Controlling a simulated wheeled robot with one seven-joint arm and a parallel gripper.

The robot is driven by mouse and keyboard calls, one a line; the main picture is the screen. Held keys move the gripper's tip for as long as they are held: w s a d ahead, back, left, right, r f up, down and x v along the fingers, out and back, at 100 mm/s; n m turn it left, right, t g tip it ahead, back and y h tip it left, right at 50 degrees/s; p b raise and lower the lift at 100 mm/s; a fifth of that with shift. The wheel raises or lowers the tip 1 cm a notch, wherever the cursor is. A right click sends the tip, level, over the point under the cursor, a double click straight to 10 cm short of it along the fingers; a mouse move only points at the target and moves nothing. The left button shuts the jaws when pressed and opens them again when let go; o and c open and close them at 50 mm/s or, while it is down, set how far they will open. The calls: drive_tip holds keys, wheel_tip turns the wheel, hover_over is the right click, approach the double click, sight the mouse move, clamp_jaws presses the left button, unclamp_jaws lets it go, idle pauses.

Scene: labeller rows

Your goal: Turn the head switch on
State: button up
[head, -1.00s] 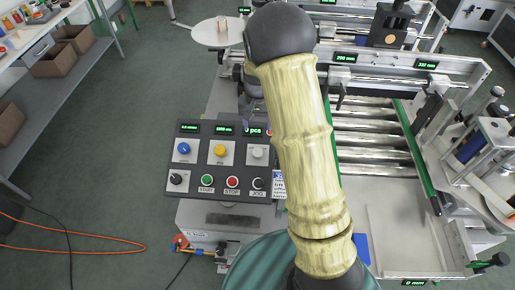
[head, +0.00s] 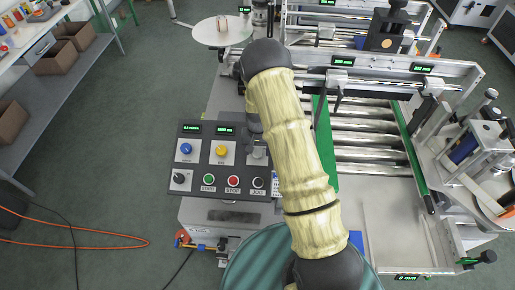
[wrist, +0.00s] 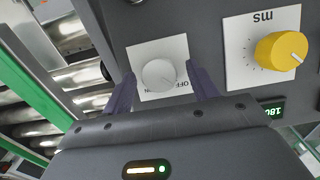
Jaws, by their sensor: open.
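A round white rotary switch (wrist: 159,74) sits on a white plate in the wrist view, with OFF and partly covered lettering at its edge. Its small mark appears to point towards OFF. I cannot read a "head" label on it. My gripper (wrist: 161,76) is open, with one dark finger on each side of the switch; I cannot tell if either touches it. In the head view the switch plate (head: 259,158) is at the right of the control panel (head: 222,166), partly hidden by my gripper and arm.
A yellow knob (wrist: 280,52) marked "ms" is beside the switch. The panel also has a blue knob (head: 186,149), a black knob (head: 179,178), and green START (head: 208,179), red STOP (head: 233,181) and black JOG (head: 258,183) buttons. Rollers (head: 370,140) lie to the right.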

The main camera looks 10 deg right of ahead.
drive_tip(key=c, duration=1)
